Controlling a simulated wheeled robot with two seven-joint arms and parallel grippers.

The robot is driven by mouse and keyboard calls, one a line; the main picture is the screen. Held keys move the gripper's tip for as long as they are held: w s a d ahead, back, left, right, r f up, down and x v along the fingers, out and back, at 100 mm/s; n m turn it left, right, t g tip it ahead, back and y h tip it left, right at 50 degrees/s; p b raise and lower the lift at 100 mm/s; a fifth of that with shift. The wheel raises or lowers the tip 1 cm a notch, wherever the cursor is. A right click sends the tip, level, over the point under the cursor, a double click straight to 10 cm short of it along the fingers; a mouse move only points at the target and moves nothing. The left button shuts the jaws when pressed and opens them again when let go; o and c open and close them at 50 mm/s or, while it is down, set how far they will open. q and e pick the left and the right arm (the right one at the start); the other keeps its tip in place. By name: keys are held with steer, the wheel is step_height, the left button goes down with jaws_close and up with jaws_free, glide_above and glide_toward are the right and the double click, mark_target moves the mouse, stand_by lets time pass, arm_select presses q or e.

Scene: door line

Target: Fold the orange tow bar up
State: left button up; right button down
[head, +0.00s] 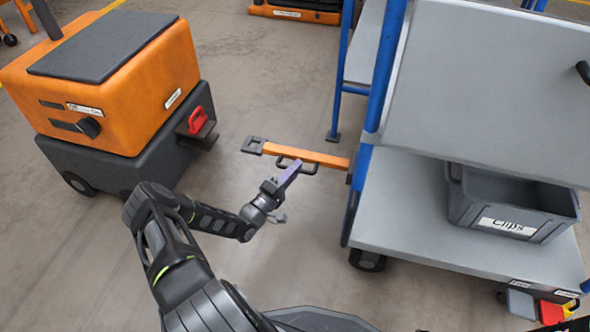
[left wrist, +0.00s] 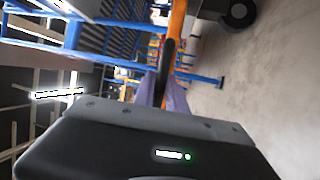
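The orange tow bar (head: 315,157) sticks out low and roughly level from the left side of the grey shelf cart, towards the orange tug. It has a dark coupling end (head: 255,146) and a black grab handle (head: 283,164) along its near side. My left gripper (head: 292,170) is at this handle, its purple fingers close together. In the left wrist view the black handle (left wrist: 166,62) runs in between the two fingers (left wrist: 163,98), which look closed on it, with the orange bar (left wrist: 177,20) just beyond. My right gripper is not in view.
The cart (head: 400,205) has blue posts, grey shelves and a grey Clips bin (head: 510,205). The orange and dark grey tug (head: 130,85) stands at left, its red hitch part (head: 197,119) facing the bar. Bare floor lies between tug and cart.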

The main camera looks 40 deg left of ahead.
arm_select(q)
jaws_close()
stand_by(0.9)
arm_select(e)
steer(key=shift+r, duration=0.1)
